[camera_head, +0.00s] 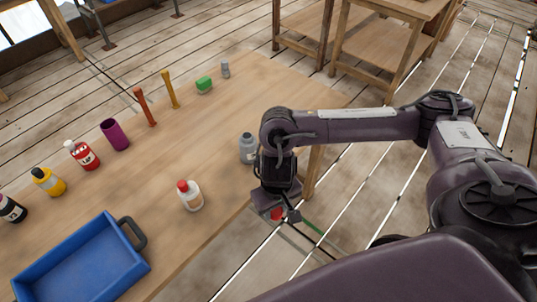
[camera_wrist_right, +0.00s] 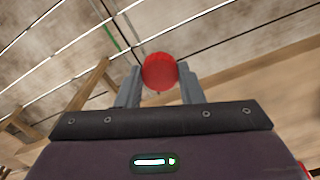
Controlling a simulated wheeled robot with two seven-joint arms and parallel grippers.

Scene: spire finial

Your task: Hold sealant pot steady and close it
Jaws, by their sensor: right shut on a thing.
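My right gripper (camera_head: 284,212) is shut on a small round red thing (camera_wrist_right: 159,71), which looks like a cap. In the wrist view the red thing sits between the two grey fingers, and in the head view it shows below the gripper, past the table's right edge. A grey bottle (camera_head: 247,149) stands upright on the table just left of my right gripper. A white bottle with a red top (camera_head: 189,195) stands upright nearer the front edge. I cannot tell which container is the sealant pot. My left gripper is out of view.
A blue tray (camera_head: 137,270) with a dark handle lies at the front left of the wooden table (camera_head: 200,130). A red bottle (camera_head: 85,157), a yellow bottle (camera_head: 48,182), a purple cup (camera_head: 115,135) and a green block (camera_head: 204,85) stand along the far side. The table's middle is clear.

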